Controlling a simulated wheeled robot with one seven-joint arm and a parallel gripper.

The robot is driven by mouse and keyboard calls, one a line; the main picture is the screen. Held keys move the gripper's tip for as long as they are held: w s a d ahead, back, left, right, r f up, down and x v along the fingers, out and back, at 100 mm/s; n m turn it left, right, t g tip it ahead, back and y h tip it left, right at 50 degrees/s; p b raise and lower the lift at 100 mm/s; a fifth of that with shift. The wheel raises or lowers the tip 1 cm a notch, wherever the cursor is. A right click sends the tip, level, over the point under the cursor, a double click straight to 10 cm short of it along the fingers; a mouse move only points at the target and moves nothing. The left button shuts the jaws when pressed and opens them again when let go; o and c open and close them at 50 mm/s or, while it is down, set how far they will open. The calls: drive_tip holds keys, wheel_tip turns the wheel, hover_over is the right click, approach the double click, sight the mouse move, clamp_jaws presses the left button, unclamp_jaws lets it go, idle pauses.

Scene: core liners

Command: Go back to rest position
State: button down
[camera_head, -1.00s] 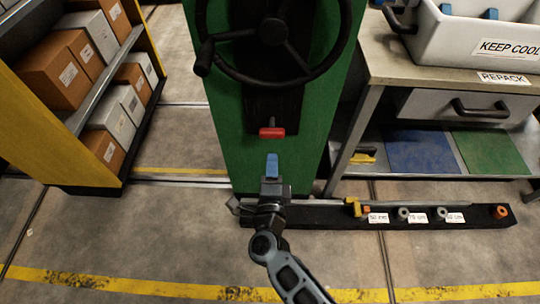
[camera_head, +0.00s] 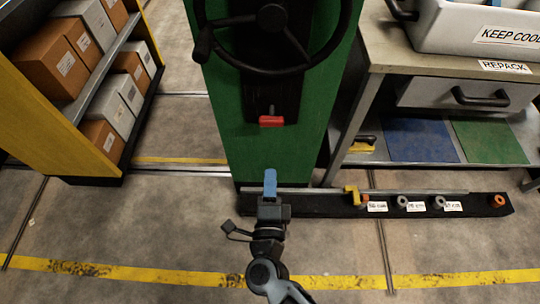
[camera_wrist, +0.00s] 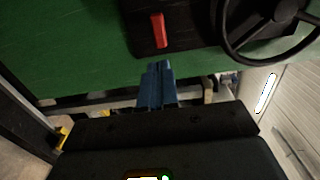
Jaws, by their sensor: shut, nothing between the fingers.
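My gripper (camera_head: 270,182) is in the lower middle of the head view, with its blue fingers together and nothing between them. It is in front of the lower part of the green cabinet (camera_head: 236,128), apart from the red handle (camera_head: 271,121) above it. In the wrist view the blue fingers of my gripper (camera_wrist: 157,82) point toward the green panel. The red handle (camera_wrist: 158,30) lies just beyond the fingertips there.
A black handwheel (camera_head: 204,42) is on the cabinet. A dark floor rail (camera_head: 412,208) with labelled stops runs right. A workbench (camera_head: 378,57) with a white bin (camera_head: 460,32) stands right. A box shelf (camera_head: 120,150) stands left. The floor in front is clear.

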drive_tip(key=shift+d, duration=0.1)
drive_tip(key=s+d+r+n+g, duration=0.1)
drive_tip(key=s+d+r+n, duration=0.5)
drive_tip(key=s, duration=0.4)
drive_tip(key=s+d+r+n+g, duration=0.1)
drive_tip(key=s+d+r+n, duration=0.5)
drive_tip(key=s, duration=0.5)
drive_tip(key=s+d+r+n+g, duration=0.1)
drive_tip(key=s+d+r+n, duration=0.5)
drive_tip(key=s+d, duration=0.3)
drive_tip(key=shift+s+r+y, duration=0.3)
drive_tip(key=shift+s+r, duration=0.5)
drive_tip(key=shift+r, duration=0.1)
